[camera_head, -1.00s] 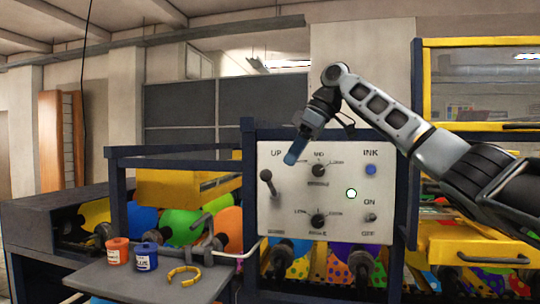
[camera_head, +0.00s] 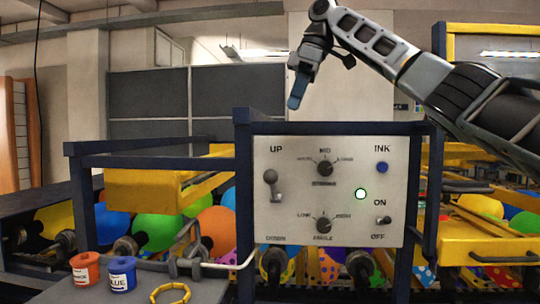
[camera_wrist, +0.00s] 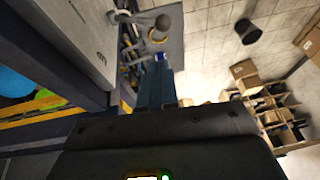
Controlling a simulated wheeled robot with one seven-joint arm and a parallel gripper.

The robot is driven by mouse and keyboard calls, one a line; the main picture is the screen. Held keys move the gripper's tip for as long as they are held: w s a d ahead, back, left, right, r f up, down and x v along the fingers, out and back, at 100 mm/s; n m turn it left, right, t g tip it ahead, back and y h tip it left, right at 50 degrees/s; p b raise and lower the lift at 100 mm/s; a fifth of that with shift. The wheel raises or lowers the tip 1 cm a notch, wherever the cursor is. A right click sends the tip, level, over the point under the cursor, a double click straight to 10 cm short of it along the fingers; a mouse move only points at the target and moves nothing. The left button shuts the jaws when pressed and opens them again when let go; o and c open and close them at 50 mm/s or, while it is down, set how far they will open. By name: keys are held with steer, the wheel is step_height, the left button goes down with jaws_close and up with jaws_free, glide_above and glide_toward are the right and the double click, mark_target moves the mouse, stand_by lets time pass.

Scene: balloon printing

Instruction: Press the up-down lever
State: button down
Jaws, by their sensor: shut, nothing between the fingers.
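The up-down lever (camera_head: 271,178) has a round grey knob and sits at the left of the white control panel (camera_head: 300,205), below the word UP. Its knob is above its base. My gripper (camera_head: 293,102) has blue fingers that point down. They are shut with nothing between them. In the head view they appear just above the panel's top edge, above and right of the lever, apart from it. The fingers also show in the wrist view (camera_wrist: 160,72).
Red (camera_head: 85,269) and blue (camera_head: 122,273) ink pots and a yellow ring (camera_head: 170,293) lie on the front-left shelf.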

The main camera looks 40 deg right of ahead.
steer(key=shift+s+p+x, duration=0.15)
steer(key=shift+p+x, duration=0.05)
steer(key=shift+x, duration=2.1)
steer(key=shift+s+p+x, duration=0.15)
steer(key=shift+p+x, duration=0.1)
steer(key=shift+x, duration=2.1)
steer(key=shift+s+p+x, duration=0.15)
steer(key=shift+p+x, duration=0.05)
steer(key=shift+x, duration=2.1)
steer(key=shift+f, duration=0.1)
steer(key=shift+a+f, duration=0.1)
